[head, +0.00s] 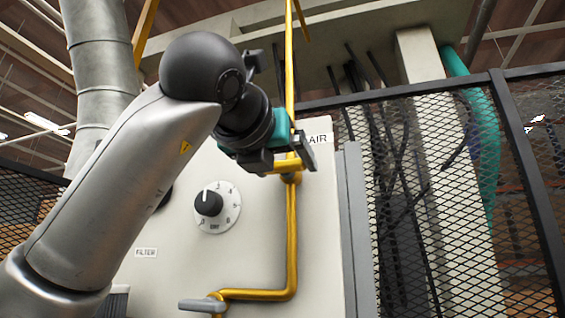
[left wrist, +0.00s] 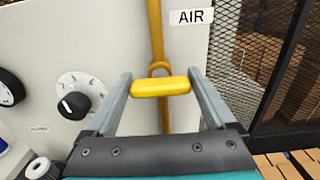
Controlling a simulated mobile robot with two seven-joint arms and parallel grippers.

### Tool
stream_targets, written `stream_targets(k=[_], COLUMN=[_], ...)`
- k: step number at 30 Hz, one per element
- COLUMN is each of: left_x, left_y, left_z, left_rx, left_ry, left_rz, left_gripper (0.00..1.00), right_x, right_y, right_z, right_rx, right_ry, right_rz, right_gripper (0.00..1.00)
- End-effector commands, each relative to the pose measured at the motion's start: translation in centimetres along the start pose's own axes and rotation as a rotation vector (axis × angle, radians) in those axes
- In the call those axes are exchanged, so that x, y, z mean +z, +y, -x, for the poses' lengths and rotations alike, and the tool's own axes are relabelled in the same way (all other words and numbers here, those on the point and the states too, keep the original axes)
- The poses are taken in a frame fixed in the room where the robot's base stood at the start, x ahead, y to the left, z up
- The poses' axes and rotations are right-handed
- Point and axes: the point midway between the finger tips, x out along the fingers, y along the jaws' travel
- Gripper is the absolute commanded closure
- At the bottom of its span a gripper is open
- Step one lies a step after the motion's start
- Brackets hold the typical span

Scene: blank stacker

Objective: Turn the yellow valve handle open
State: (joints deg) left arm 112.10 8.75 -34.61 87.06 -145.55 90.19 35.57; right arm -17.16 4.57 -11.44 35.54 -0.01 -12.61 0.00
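The yellow valve handle (head: 288,166) is a short bar lying crosswise on a vertical yellow pipe (head: 291,225), by the AIR label. In the left wrist view, the handle (left wrist: 160,87) lies level between the two fingers of my left gripper (left wrist: 160,76). The fingers are spread apart, one beyond each end of the bar. Small gaps seem to remain, but I cannot tell whether either finger touches it. In the head view, my left gripper (head: 284,154) is at the handle and covers part of it. My right gripper is not in view.
The pale cabinet panel (head: 250,255) carries a black dial (head: 209,203) left of the pipe and a grey lever (head: 201,304) below. A black mesh fence (head: 450,190) stands to the right. A thick grey duct (head: 100,60) rises at upper left.

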Motion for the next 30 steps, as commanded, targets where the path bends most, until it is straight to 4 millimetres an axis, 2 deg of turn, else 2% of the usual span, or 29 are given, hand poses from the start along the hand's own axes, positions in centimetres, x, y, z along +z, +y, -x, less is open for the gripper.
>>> stream_targets(k=[2,15,23,30], left_x=[0.01,0.03,0.05,0.15], left_y=[0.00,0.00,0.03,0.05], left_z=[0.02,0.05,0.06,0.12], left_rx=[0.000,0.000,0.000,0.002], left_ry=[0.000,0.000,0.000,-0.002], left_rz=[0.000,0.000,-0.026,-0.147], left_gripper=[0.21,0.71,0.71,0.71], right_x=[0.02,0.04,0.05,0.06], right_y=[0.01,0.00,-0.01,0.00], right_z=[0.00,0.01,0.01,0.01], right_rx=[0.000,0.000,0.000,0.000], right_ry=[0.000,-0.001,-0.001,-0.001], right_rz=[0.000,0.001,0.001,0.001], right_gripper=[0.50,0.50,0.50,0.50])
